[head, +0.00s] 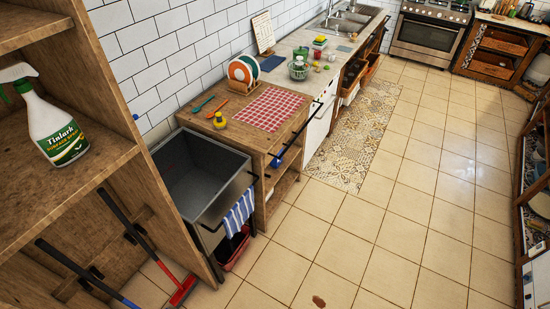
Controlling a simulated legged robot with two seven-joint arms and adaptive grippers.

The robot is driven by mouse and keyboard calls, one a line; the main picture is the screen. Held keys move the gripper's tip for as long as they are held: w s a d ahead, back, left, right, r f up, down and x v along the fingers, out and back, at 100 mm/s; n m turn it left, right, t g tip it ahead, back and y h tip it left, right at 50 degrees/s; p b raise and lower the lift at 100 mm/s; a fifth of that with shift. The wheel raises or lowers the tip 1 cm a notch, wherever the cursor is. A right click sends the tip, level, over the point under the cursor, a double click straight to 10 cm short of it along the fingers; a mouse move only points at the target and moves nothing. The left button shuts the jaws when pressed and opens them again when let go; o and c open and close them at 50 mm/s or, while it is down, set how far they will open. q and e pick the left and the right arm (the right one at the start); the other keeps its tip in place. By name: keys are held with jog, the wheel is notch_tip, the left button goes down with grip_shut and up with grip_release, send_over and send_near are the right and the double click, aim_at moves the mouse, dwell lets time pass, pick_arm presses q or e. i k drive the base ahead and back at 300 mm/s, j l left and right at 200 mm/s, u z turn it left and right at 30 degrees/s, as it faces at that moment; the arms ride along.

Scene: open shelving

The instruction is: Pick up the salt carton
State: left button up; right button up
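I cannot make out a salt carton in the head view. Neither of my grippers shows in this view. The open wooden shelving (92,172) fills the left side of the picture. Its visible middle shelf bears a white and green spray bottle (50,125) standing upright. The rest of that shelf, cut off by the left picture edge, is hidden.
A grey open bin (205,190) with a striped towel (239,213) stands beside the shelving. A wooden counter (230,134) bears a checkered cloth (268,108) and plates (243,70). A red broom (183,290) leans low in the shelving. The tiled floor (400,200) is mostly clear.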

aim_at(275, 163)
jog(key=i+l+u, duration=0.1)
jog(key=i+l, duration=0.45)
jog(key=i+l+u, duration=0.15)
jog(key=i+l, duration=0.15)
jog(key=l, duration=0.15)
jog(key=i+l+u, duration=0.1)
jog(key=i+l, duration=0.15)
jog(key=i+l+u, duration=0.1)
jog(key=i+l, duration=0.15)
jog(key=l, duration=0.2)
jog(key=i+l, duration=0.2)
jog(key=l, duration=0.25)
jog(key=i+l+u, duration=0.15)
jog(key=l, duration=0.25)
jog(key=i, duration=0.1)
